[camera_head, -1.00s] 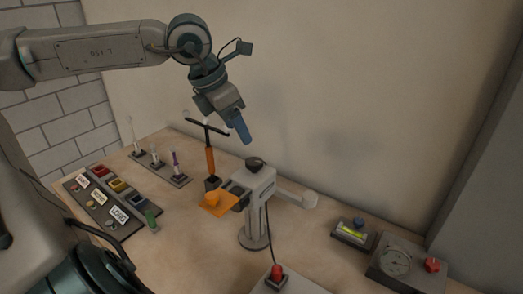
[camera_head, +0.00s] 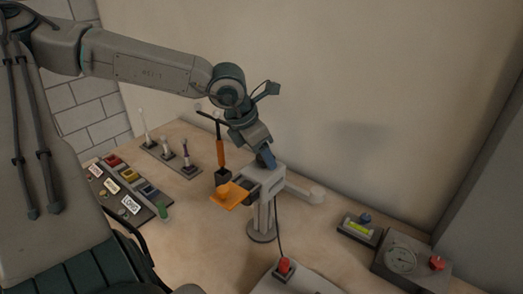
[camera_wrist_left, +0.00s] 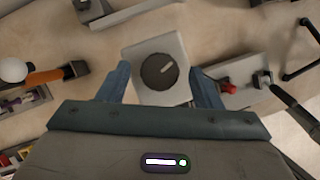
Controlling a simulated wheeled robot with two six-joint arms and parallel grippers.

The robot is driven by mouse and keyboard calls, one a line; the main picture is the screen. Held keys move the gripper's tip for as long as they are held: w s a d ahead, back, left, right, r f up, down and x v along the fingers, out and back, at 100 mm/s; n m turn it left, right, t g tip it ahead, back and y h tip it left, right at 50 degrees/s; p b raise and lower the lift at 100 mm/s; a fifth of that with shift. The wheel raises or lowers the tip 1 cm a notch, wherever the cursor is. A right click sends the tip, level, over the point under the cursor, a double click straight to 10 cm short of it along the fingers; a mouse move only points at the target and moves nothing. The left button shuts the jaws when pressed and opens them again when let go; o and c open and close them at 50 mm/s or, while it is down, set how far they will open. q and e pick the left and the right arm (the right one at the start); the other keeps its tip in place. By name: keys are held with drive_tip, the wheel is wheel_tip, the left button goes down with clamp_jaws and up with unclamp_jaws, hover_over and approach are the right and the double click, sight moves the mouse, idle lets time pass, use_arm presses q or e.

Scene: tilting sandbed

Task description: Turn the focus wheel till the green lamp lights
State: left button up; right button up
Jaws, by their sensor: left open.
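The focus wheel appears to be the dark round knob (camera_wrist_left: 159,71) with a pale pointer line, on top of a grey stand (camera_wrist_left: 181,49) in the left wrist view. The stand (camera_head: 262,214) is upright on the bench in the head view, where my left gripper mostly hides its knob. My left gripper (camera_head: 266,160) points down at the stand's top. In the wrist view its open fingers (camera_wrist_left: 160,88) are on either side of the knob; I cannot tell if they touch it. My right gripper is not in view.
An orange plate (camera_head: 230,199) juts from the stand's left. An orange-handled tool (camera_head: 220,153) stands behind it. A red button (camera_head: 284,266) is in front. A level (camera_head: 359,229) and a dial gauge (camera_head: 402,259) are at right. A panel of coloured blocks (camera_head: 125,188) is at left.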

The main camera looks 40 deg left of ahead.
use_arm(q)
drive_tip(key=c, duration=1)
